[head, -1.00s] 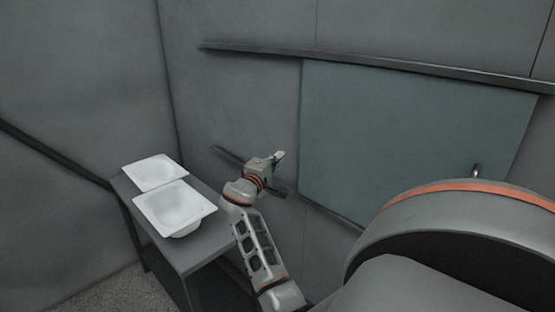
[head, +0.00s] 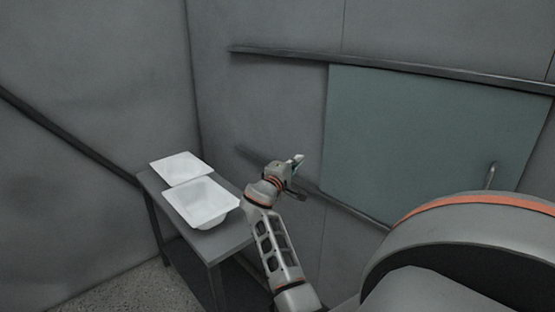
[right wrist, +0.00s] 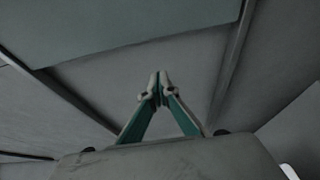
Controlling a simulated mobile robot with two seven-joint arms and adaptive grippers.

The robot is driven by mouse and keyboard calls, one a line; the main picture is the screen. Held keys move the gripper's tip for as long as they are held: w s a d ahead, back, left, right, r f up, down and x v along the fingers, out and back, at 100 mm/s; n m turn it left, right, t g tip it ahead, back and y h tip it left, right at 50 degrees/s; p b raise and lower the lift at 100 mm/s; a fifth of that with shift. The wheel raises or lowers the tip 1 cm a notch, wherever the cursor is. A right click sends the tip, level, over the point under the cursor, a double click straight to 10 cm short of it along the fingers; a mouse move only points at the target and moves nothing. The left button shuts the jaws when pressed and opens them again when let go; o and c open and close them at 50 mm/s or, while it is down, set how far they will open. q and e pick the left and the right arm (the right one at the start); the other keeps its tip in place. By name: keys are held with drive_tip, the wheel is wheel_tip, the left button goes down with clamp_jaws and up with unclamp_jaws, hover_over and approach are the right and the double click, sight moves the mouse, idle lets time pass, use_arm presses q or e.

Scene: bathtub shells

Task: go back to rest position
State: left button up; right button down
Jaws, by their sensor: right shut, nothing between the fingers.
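My right gripper (head: 298,160) is raised beside the table, to the right of the white shells, with its fingers pointing up and to the right. In the right wrist view its fingertips (right wrist: 160,84) meet, and nothing is between them. One white bathtub shell (head: 203,201) stands on the near part of the table, and a second white shell (head: 180,167) lies behind it. The right gripper is apart from both shells. My left gripper is not in view.
The grey table (head: 226,243) stands near the room's corner. A dark rail (head: 70,138) runs along the left wall and another (head: 400,70) along the right wall. A blue-green panel (head: 420,140) with a metal handle (head: 490,174) is on the right wall. Floor (head: 130,290) shows at lower left.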

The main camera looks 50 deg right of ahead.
drive_tip(key=s+a+f+n+t+y, duration=0.1)
drive_tip(key=a+f+n+t+y, duration=0.65)
drive_tip(key=a+f, duration=1.65)
drive_tip(key=s+a+f+m+y, duration=0.2)
drive_tip(key=s+a+f+y, duration=0.2)
drive_tip(key=s+a, duration=0.2)
drive_tip(key=s+a+f+m+y, duration=0.2)
drive_tip(key=s+a+f+y, duration=0.2)
drive_tip(key=s+a, duration=0.3)
drive_tip(key=s+a+f+m+g+y, duration=0.1)
drive_tip(key=s+a+f+m+y, duration=0.1)
drive_tip(key=s+a+f+y, duration=0.2)
drive_tip(key=s+a, duration=0.3)
drive_tip(key=a, duration=0.5)
drive_tip(key=shift+s+f+y, duration=0.15)
drive_tip(key=shift+s+y, duration=0.1)
drive_tip(key=shift+y, duration=0.1)
